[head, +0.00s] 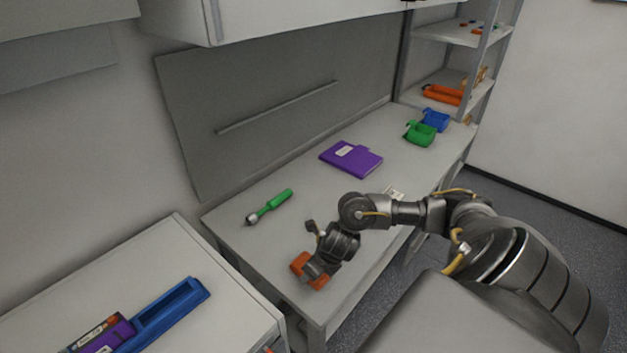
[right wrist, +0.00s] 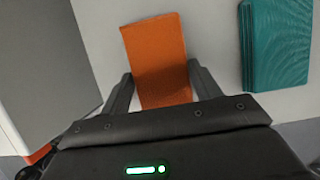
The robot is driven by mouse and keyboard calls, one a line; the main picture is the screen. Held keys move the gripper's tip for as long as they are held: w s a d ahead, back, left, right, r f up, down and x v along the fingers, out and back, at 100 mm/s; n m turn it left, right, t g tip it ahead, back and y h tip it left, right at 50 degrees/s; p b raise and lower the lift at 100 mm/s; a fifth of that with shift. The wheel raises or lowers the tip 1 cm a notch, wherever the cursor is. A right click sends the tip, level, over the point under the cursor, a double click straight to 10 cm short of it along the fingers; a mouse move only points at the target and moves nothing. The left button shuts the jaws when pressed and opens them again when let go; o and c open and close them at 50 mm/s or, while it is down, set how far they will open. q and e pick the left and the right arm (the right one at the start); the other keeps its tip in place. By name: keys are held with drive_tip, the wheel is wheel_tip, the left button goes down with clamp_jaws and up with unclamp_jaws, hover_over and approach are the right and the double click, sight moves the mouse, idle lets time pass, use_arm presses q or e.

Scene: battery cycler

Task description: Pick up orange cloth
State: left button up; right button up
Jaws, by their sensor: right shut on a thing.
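The orange cloth (head: 299,262) is a folded rectangle near the front left end of the grey workbench in the head view. In the right wrist view the cloth (right wrist: 157,50) lies between the two fingers of my right gripper (right wrist: 161,92), which is shut on its near part. In the head view my right gripper (head: 314,271) is over the cloth and hides part of it. I cannot tell whether the cloth touches the bench top. My left gripper is in neither view.
A teal folded item (right wrist: 277,45) lies right of the cloth in the right wrist view. On the bench (head: 240,238) are a green-handled tool (head: 270,206) and a purple folder (head: 351,159). Green (head: 420,133) and blue bins (head: 435,120) stand farther back. A blue tray (head: 172,308) is on the left cabinet.

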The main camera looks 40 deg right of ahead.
wheel_tip(320, 180, up, 10)
drive_tip(key=p, duration=0.2)
drive_tip(key=shift+f, duration=0.2)
drive_tip(key=o, duration=0.4)
drive_tip(key=c, duration=0.3)
drive_tip(key=shift+a+f, duration=0.1)
